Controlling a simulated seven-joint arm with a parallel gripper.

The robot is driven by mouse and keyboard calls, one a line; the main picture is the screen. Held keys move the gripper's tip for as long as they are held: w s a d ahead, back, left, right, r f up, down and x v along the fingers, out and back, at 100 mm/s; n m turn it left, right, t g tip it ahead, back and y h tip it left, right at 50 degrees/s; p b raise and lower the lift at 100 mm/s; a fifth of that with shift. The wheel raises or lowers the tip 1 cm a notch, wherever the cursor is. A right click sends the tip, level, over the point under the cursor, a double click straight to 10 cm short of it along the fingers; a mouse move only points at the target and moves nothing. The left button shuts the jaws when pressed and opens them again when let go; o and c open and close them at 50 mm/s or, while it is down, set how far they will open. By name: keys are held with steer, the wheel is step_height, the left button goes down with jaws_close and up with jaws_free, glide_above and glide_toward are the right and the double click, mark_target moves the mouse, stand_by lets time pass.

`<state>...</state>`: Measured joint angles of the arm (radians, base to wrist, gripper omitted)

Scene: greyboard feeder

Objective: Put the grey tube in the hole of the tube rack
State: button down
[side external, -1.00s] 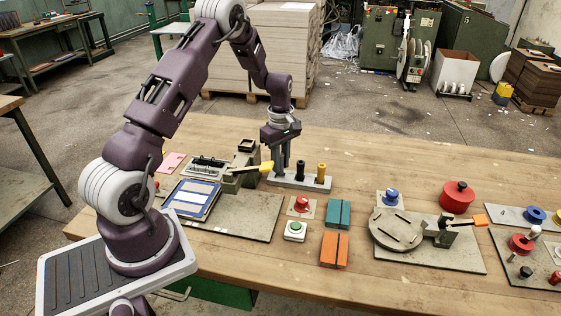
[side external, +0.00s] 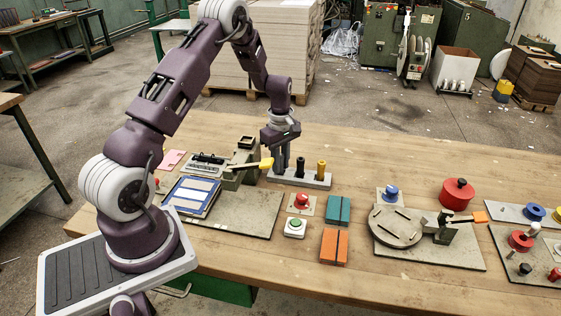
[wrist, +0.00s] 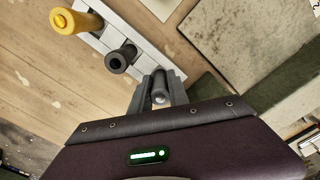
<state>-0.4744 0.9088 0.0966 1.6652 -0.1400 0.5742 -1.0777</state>
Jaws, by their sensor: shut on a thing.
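The grey tube (wrist: 160,91) shows in the wrist view between the two fingers of my gripper (wrist: 158,88), which is shut on it. In the side external view my gripper (side external: 283,163) points down at the left end of the tube rack (side external: 313,182). The fingers largely hide the grey tube there. The rack also shows in the wrist view (wrist: 98,38), as a pale bar beside the tube. I cannot tell how deep the grey tube sits in the rack's left hole, or whether it is in it.
A black tube (side external: 300,167) and a yellow tube (side external: 321,169) stand in the rack just right of my gripper. A green-grey fixture with a yellow-tipped lever (side external: 265,163) is close on the left. Bare table lies behind the rack.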

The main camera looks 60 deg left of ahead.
steer(key=shift+f, duration=0.1)
stand_by(0.5)
steer(key=c, duration=1.2)
jaws_free()
